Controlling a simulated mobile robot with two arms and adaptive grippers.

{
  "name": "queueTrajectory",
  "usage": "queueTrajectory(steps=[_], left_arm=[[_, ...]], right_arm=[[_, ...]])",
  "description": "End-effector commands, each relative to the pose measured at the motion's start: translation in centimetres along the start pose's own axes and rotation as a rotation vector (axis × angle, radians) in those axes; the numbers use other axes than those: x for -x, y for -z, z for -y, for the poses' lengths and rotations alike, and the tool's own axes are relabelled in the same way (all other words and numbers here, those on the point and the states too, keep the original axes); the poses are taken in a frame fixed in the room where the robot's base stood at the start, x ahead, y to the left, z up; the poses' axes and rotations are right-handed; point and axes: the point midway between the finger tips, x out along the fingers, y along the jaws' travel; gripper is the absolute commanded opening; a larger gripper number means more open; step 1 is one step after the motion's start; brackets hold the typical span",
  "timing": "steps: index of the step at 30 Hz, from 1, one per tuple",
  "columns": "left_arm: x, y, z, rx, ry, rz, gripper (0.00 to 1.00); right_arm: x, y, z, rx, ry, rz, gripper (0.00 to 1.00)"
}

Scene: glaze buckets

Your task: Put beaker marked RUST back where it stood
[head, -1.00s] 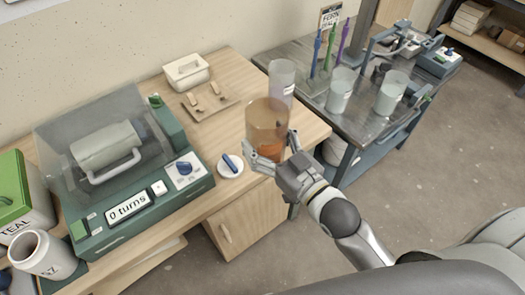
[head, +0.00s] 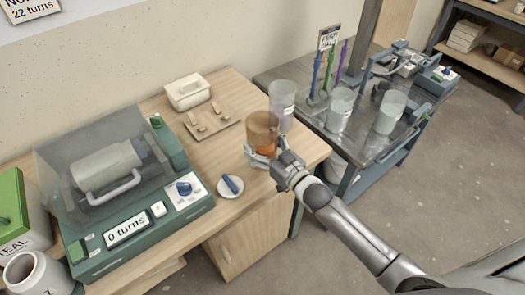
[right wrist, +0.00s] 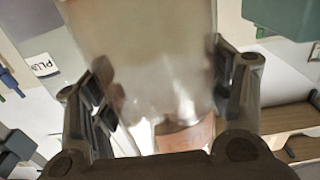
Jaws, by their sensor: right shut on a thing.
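The beaker with rust-orange contents (head: 262,125) is upright at the right end of the wooden bench, in front of a clear beaker with a pale purple tint (head: 282,98). In the right wrist view the beaker's clear wall (right wrist: 145,55) fills the space between the two fingers (right wrist: 165,100), with orange low down. I cannot tell whether its base touches the bench. My left gripper is not in view.
A white dial with a blue knob (head: 230,186) lies left of the gripper. A green roller machine (head: 125,190) fills the bench's left. A wooden rack (head: 212,122) and white box (head: 187,92) stand behind. The metal table (head: 352,150) at right holds two pale beakers.

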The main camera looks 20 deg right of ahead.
Motion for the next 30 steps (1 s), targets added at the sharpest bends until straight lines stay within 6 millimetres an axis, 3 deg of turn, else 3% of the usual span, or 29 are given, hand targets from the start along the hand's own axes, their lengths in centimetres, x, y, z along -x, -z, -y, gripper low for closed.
queueTrajectory(steps=[9,21,22,27,30], left_arm=[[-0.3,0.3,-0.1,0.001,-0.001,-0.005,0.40],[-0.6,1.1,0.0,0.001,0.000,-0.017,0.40],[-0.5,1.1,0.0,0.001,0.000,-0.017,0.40],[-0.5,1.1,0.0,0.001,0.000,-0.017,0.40],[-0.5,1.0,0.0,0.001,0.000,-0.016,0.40]], right_arm=[[-0.5,-3.4,-0.3,-0.001,-0.001,0.000,0.31],[-0.5,-4.0,-0.3,0.000,0.000,-0.001,0.31],[-0.5,-4.0,-0.3,0.000,0.000,0.000,0.74],[-0.5,-3.9,-0.3,0.000,0.000,0.000,0.94],[-0.5,-3.9,-0.3,0.000,0.000,0.000,0.94]])
